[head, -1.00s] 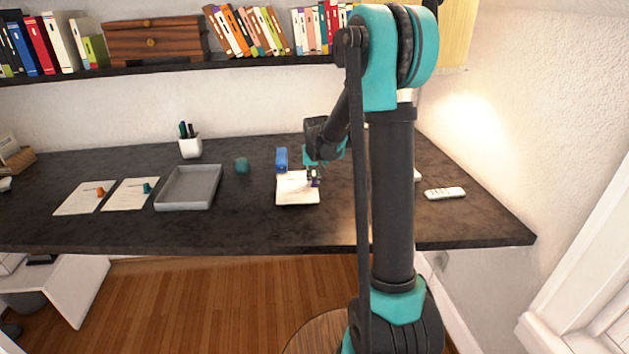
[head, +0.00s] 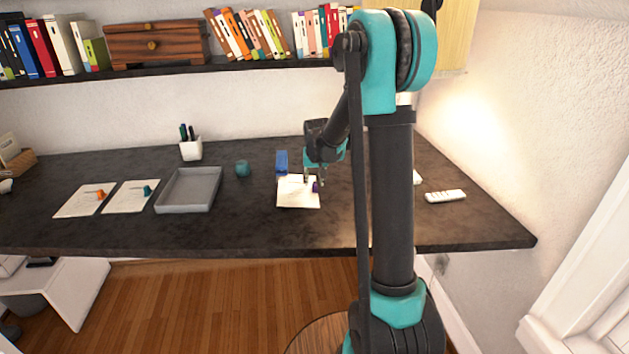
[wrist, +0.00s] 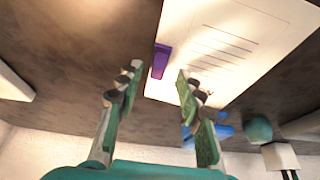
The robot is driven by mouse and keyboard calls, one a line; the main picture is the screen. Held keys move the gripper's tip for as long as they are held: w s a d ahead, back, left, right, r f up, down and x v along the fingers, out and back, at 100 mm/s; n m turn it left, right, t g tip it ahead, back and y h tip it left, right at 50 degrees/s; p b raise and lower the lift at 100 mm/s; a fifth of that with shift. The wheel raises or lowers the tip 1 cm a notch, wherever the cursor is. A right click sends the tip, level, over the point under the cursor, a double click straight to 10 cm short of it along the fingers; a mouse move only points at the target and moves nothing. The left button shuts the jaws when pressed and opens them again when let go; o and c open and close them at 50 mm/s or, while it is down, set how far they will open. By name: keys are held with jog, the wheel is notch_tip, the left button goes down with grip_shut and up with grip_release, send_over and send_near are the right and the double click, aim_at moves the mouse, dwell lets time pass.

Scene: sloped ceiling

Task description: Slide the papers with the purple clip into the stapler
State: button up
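The white papers with printed lines (head: 294,192) lie on the dark desk, and they also show in the wrist view (wrist: 235,40). The purple clip (head: 316,187) is on their right edge; in the wrist view the clip (wrist: 161,61) shows just beyond my fingertips. The blue stapler (head: 281,160) stands at the far edge of the papers, close to their far left corner. In the wrist view it is partly hidden behind my right finger. My gripper (wrist: 158,82) is open and empty, its fingers spread apart short of the clip. In the head view my gripper (head: 314,179) hangs over the papers' right edge.
A grey tray (head: 188,207) and two sheets with orange (head: 100,195) and teal (head: 147,189) clips lie left. A teal cup-like object (head: 242,168) and a white pen holder (head: 191,149) stand behind. A white remote (head: 445,196) lies right. The desk front is clear.

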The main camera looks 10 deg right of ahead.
jog(key=shift+r, duration=0.15)
jog(key=v, duration=1.1)
jog(key=shift+s+r, duration=0.2)
jog(key=shift+r, duration=0.15)
jog(key=s+d+f, duration=0.1)
jog(key=s+f, duration=0.3)
jog(key=s, duration=0.6)
jog(key=s+d+f, duration=0.1)
jog(key=s+f, duration=0.4)
jog(key=s, duration=0.5)
jog(key=s+d+f+n, duration=0.1)
jog(key=s+f, duration=0.4)
jog(key=s, duration=0.6)
jog(key=shift+d, duration=0.35)
jog(key=shift+w, duration=0.1)
